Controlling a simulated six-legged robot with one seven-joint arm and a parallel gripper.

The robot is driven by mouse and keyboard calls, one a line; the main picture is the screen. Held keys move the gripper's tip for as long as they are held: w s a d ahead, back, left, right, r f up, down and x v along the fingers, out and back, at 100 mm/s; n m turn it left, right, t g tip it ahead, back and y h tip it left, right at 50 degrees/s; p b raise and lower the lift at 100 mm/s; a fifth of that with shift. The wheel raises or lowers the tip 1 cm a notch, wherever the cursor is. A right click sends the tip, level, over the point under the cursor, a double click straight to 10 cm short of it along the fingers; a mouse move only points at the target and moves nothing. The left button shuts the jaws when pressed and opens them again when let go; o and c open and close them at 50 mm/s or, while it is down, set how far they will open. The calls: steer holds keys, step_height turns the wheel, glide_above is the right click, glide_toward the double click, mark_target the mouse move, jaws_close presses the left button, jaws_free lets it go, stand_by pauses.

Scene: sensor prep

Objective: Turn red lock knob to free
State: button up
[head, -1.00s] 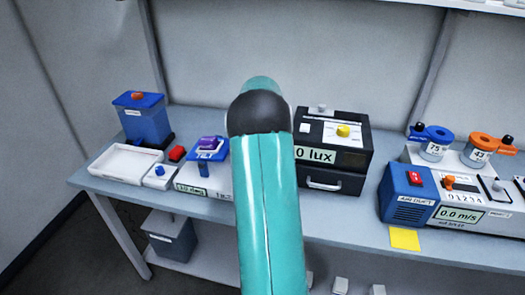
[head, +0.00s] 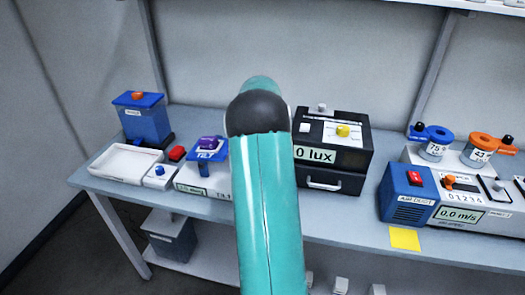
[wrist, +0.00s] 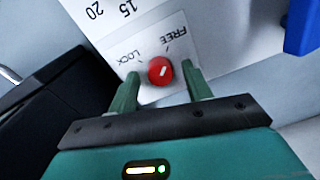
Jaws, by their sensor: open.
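The red lock knob (wrist: 160,70) shows in the wrist view, on a white panel (wrist: 150,92) marked LOCK on the left and FREE at the upper right. A short pale mark is on its face; I cannot tell for sure which label it points to. My gripper (wrist: 160,77) is open, with one green finger on each side of the knob. Visible gaps separate the fingers from the knob in the picture; its depth between them is unclear. In the head view my teal arm hides the gripper and the knob.
A black lux box (head: 332,183) with a yellow knob stands right of my arm. A tilt unit (head: 207,182) and white tray (head: 127,150) are on the left. A blue air-duct unit (head: 407,205) is at right. In the wrist view, a dark box (wrist: 45,115) is close left.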

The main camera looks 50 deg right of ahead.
step_height(320, 180, up, 14)
steer(key=shift+s, duration=0.3)
steer(key=shift+f, duration=0.1)
stand_by(0.5)
